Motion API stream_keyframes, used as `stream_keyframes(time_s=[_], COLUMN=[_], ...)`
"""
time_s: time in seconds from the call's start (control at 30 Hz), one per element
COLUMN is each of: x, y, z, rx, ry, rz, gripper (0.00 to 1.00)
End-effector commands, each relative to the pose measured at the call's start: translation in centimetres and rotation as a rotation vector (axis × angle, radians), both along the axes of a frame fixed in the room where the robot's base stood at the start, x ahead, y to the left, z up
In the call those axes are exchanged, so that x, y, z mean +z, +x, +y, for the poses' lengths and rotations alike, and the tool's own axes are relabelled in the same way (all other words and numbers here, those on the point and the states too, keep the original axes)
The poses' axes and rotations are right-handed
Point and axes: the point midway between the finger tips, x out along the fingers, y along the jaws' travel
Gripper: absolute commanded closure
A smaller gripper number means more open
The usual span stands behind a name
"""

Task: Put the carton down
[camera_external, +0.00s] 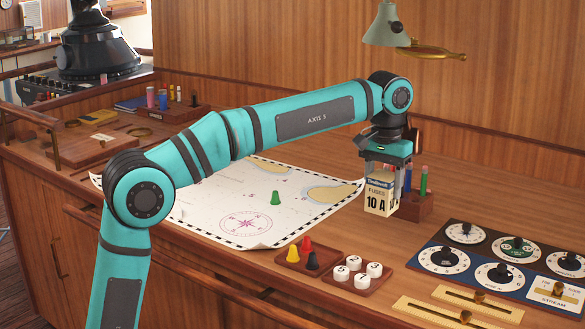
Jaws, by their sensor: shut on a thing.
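The carton (379,197) is a small cream box with a blue top band, marked "FUSES 10 A". It is upright near the right edge of the chart, just left of a wooden pen holder. My gripper (386,165) points down from above and is shut on the carton, with a finger showing at its right side. The carton's bottom is close to the desk top; I cannot tell whether it touches.
The pen holder (416,207) with pencils stands close on the right. The chart (215,215) carries a green cone (276,198). Trays of cones and numbered white pieces (357,275) lie in front, dial panels (465,260) at right. Bare desk lies between.

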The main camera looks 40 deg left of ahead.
Motion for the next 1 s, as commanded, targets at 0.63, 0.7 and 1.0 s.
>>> stream_keyframes(time_s=[0.63, 0.7, 1.0], x=[-6.9, -7.8, -9.9], y=[0.1, 0.1, 0.1], z=[-0.3, -0.3, -0.3], rx=[-0.001, -0.001, -0.001], ry=[0.0, 0.0, -0.001], rz=[0.0, 0.001, -0.001], gripper=[0.78, 0.78, 0.78])
